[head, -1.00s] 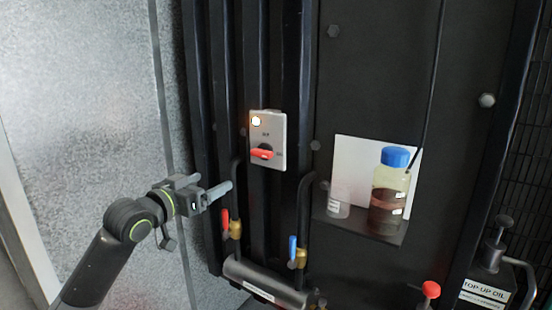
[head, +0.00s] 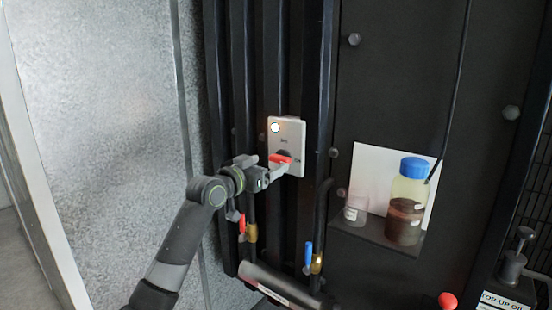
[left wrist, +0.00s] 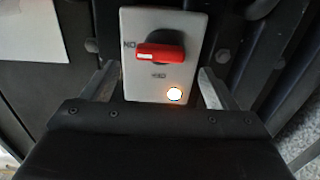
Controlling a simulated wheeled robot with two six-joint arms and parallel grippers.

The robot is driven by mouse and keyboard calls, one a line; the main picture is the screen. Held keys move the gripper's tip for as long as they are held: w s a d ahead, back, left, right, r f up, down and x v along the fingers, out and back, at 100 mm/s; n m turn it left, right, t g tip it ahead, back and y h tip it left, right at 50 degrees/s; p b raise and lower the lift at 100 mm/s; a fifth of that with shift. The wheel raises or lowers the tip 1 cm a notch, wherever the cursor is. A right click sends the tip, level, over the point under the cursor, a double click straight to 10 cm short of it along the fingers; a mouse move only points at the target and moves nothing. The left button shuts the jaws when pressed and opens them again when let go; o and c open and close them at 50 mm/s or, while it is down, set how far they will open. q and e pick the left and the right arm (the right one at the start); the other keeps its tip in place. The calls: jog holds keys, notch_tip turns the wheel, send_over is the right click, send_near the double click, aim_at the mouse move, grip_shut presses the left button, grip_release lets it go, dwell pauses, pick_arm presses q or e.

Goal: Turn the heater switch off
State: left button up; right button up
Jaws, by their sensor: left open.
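The heater switch is a pale grey plate (head: 289,130) on the black panel, with a red rotary handle (head: 281,158) and a lit lamp (head: 275,127). In the left wrist view the plate shows upside down; the red handle (left wrist: 160,53) lies horizontal with its end toward the "ON" mark, and the "OFF" mark is at the lamp side. My left gripper (head: 268,170) is at the lower part of the plate. Its open fingers (left wrist: 156,85) appear on either side of the plate, with nothing between them gripped. My right gripper is not in view.
Below are a red-handled valve (head: 240,220) and a blue-handled valve (head: 308,256) on pipes. To the right, a shelf (head: 375,238) holds a blue-capped bottle (head: 406,205) and a small cup (head: 356,208). Vertical black ribs flank the switch.

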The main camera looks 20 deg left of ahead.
aim_at(277, 160)
pick_arm(q)
jog(key=shift+p+x, duration=0.3)
jog(key=shift+x, duration=2.15)
jog(key=shift+c, duration=0.3)
jog(key=c, duration=0.9)
